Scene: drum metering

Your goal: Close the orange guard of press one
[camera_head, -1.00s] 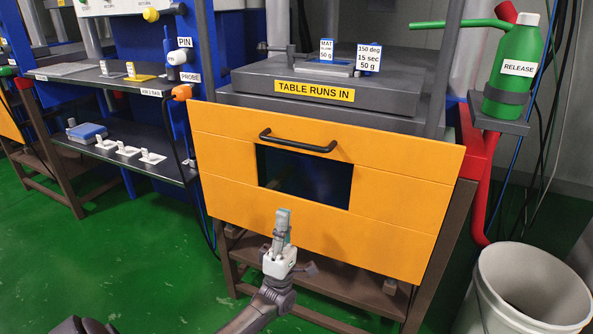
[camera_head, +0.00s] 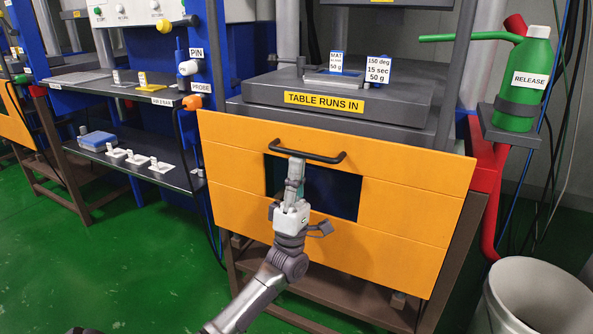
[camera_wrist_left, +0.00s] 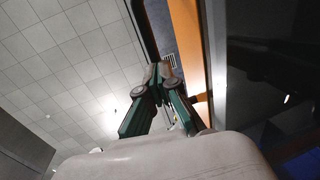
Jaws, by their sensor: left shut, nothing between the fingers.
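The orange guard (camera_head: 415,190) of the press hangs low across the press front, below the table, with a dark window (camera_head: 335,191) in its middle. Its black bar handle (camera_head: 312,156) runs along the top of the window. My left gripper (camera_head: 296,162) is shut and empty, pointing up, with its tips at or just under the handle's left part; I cannot tell if they touch. In the left wrist view the shut fingers (camera_wrist_left: 160,72) point up beside the dark handle bar (camera_wrist_left: 146,30) and an orange strip of the guard (camera_wrist_left: 187,40). My right gripper is not in view.
The grey press table (camera_head: 340,97) with a yellow "TABLE RUNS IN" label lies above the guard. A green release bottle (camera_head: 520,85) stands on a bracket at the right. A white bin (camera_head: 535,300) stands at the lower right. A side shelf (camera_head: 120,90) is at the left.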

